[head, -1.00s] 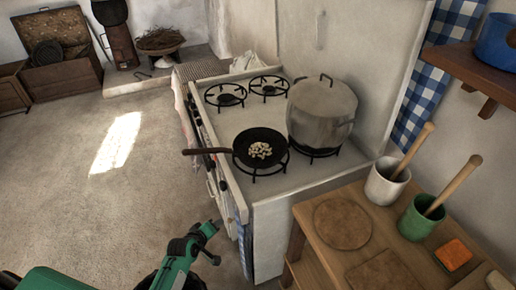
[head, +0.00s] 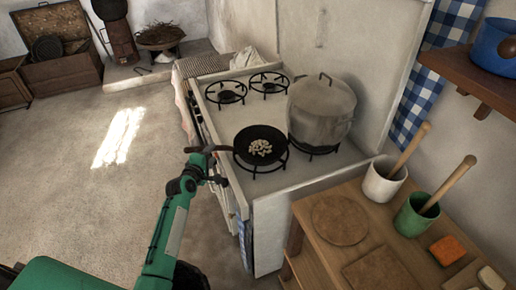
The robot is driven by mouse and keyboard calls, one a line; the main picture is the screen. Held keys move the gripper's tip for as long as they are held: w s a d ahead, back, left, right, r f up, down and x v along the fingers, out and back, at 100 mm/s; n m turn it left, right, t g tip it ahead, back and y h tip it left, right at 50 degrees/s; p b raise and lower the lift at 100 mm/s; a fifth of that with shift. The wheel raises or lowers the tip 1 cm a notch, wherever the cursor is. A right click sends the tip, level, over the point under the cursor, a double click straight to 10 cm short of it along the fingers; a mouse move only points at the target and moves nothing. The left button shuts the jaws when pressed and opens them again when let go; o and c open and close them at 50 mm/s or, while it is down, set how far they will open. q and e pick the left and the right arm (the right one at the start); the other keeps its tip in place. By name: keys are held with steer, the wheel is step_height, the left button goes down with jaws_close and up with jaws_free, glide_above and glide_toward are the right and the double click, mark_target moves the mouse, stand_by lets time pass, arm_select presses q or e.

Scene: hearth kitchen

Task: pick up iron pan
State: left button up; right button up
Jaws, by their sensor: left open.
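The iron pan (head: 246,139) is a black, shallow pan sitting level on the front burner of the white stove, with pale pieces of food (head: 260,147) in it. Its dark handle (head: 222,149) sticks out to the left past the stove's front edge. My left gripper (head: 208,165) is open at the outer part of the handle, by the stove front. It overlaps the handle in the picture; I cannot tell if the handle is between the fingers or if they touch. The fingers are small and dark, partly hidden by the wrist. My right gripper is not in view.
A large lidded grey pot (head: 320,112) stands on the burner right of the pan. A wooden table (head: 305,262) at right holds crocks, round and square boards and an orange block. The floor left of the stove is clear.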

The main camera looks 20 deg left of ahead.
mark_target(214, 150)
arm_select(q)
steer(key=shift+a+p+x, duration=0.15)
steer(key=shift+p+x, duration=0.1)
steer(key=shift+x, duration=1.15)
steer(key=shift+a+p+x, duration=0.15)
steer(key=shift+p+x, duration=0.05)
steer(key=shift+x, duration=1.25)
steer(key=shift+f, duration=0.1)
jaws_close()
